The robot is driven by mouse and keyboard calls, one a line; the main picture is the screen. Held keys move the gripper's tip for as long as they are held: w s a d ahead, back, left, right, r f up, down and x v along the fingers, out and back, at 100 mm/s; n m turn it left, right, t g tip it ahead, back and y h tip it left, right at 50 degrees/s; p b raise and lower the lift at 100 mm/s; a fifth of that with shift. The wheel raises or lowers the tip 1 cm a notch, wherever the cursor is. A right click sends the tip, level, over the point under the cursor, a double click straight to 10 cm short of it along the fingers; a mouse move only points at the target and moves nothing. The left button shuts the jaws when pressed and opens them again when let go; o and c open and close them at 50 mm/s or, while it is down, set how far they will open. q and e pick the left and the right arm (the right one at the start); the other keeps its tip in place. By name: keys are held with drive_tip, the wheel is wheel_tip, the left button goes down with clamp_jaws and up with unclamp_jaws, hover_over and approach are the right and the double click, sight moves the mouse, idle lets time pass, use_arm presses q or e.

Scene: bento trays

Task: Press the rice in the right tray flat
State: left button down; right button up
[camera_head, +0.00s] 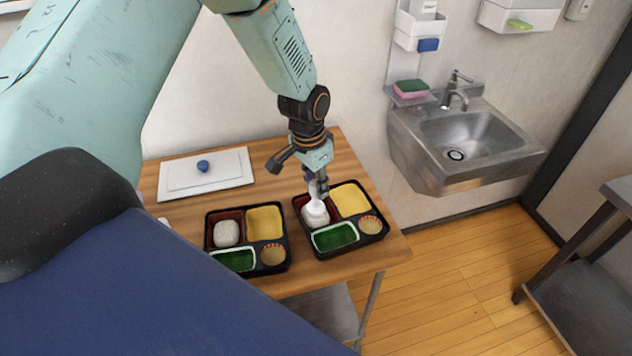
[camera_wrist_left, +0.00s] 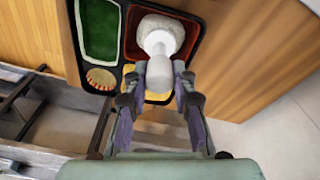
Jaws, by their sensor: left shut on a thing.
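The right tray (camera_head: 352,248) is black, with compartments for white rice (camera_head: 315,219), yellow food, a green dish and a small round cup. The tool hides part of the rice. My right gripper is not in view.
A similar left tray (camera_head: 289,256) with a rounded rice mound stands beside the right tray. A white board with a blue knob (camera_head: 203,166) lies behind it on the wooden table (camera_head: 398,247). A sink (camera_head: 470,135) is on the wall to the right.

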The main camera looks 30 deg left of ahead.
use_arm(q)
drive_tip(key=shift+f, duration=0.25)
drive_tip(key=shift+f+b, duration=0.25)
drive_tip(key=shift+b, duration=0.05)
drive_tip(key=shift+f, duration=0.1)
idle(0.5)
drive_tip(key=shift+f, duration=0.2)
idle(0.7)
drive_tip(key=shift+s, duration=0.15)
drive_tip(key=shift+w+f, duration=0.2)
idle(1.2)
drive_tip(key=shift+s+f, duration=0.1)
idle(0.9)
